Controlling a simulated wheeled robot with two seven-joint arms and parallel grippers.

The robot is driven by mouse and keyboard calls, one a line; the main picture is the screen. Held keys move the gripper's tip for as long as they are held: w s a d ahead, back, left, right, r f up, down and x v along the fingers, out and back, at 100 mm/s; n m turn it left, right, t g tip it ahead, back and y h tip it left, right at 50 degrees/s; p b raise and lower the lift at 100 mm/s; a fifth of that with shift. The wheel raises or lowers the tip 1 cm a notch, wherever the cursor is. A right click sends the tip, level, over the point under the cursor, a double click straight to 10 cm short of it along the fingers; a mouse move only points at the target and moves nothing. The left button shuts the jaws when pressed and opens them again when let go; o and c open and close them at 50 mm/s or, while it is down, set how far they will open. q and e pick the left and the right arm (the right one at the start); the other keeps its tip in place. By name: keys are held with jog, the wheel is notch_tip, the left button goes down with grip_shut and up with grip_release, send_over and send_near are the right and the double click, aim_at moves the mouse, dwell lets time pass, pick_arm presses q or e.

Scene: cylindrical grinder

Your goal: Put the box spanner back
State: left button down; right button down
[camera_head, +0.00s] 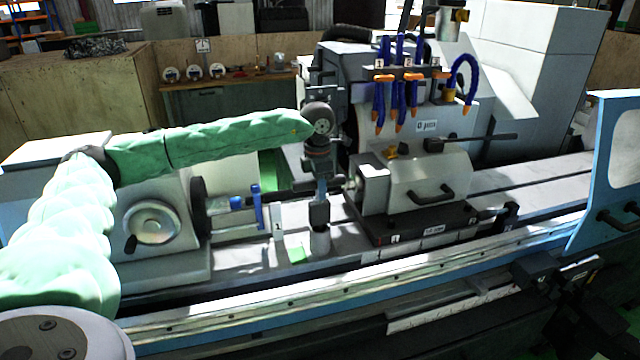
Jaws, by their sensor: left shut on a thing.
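My left arm, in a green sleeve, reaches in from the left over the grinder. My left gripper (319,208) points down over the grinder table and is shut on a short grey cylindrical piece. This piece, seemingly the box spanner (320,240), is upright below the fingers. I cannot tell whether its lower end touches the table. A small green square (297,252) lies just left of it on the table, near a white label marked 1 (277,226). My right gripper is not in view.
The workhead (405,185) with a black handle stands right of the gripper, with blue coolant hoses (398,85) above. A handwheel (152,222) and blue-handled part (257,205) are at left. The blue machine door (606,170) stands at right. The table is clear farther right.

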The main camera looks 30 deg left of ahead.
pick_arm(q)
jog(key=shift+w+f, duration=0.1)
dwell(0.4)
jog(key=c, duration=1.2)
grip_release()
jog(key=shift+f, duration=0.1)
